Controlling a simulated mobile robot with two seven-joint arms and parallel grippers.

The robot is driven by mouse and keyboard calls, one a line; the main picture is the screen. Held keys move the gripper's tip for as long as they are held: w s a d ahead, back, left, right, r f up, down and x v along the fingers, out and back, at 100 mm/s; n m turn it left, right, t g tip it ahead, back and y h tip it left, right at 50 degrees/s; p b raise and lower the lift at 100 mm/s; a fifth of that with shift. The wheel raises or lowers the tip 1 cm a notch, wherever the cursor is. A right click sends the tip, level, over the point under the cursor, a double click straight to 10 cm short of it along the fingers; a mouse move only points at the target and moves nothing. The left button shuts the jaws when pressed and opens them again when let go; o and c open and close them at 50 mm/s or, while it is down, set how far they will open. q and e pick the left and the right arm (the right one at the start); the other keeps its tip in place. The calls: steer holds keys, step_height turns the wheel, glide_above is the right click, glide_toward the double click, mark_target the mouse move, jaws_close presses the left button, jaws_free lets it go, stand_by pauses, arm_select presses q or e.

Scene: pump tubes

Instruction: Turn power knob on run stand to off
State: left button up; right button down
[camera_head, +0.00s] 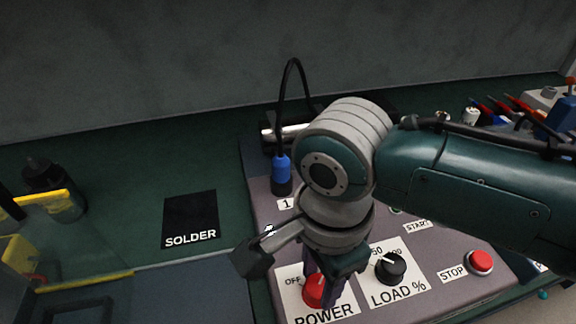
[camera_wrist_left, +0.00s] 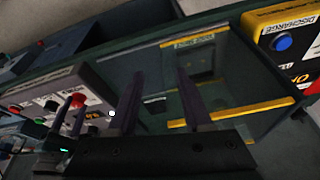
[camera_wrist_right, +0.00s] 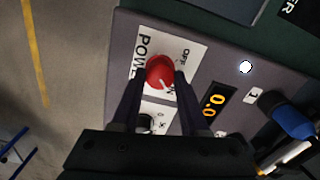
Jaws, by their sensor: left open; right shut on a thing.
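The run stand is a grey-purple panel (camera_head: 262,205) in the middle of the head view. Its red power knob (camera_head: 314,291) sits on a white POWER label with OFF at its upper left. In the right wrist view the red knob (camera_wrist_right: 160,72) lies between the fingertips of my right gripper (camera_wrist_right: 160,78), which is shut on it. Its white pointer mark is on the side towards the ON lettering. In the head view the right gripper (camera_head: 328,285) comes down from above and partly hides the knob. My left gripper (camera_wrist_left: 160,76) is open and empty, off to the side of the stand.
A black LOAD knob (camera_head: 390,268) and a red STOP button (camera_head: 480,262) sit right of the power knob. A display (camera_wrist_right: 212,108) reads 0.0. A blue cable plug (camera_head: 281,172) stands at the back. A black SOLDER mat (camera_head: 191,215) lies to the left.

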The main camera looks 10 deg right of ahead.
steer(key=shift+s+r+n+p, duration=0.1)
steer(key=shift+r+n+p, duration=0.1)
steer(key=shift+n+p, duration=0.4)
steer(key=n+p, duration=0.1)
steer(key=p, duration=0.2)
steer(key=shift+n, duration=0.3)
steer(key=shift+n+p, duration=0.4)
steer(key=shift+n, duration=0.5)
steer(key=n+p, duration=0.1)
steer(key=n, duration=0.5)
steer(key=shift+f, duration=0.15)
steer(key=n, duration=0.4)
steer(key=shift+n+p, duration=0.3)
steer(key=shift+p, duration=0.05)
steer(key=shift+n, duration=1.3)
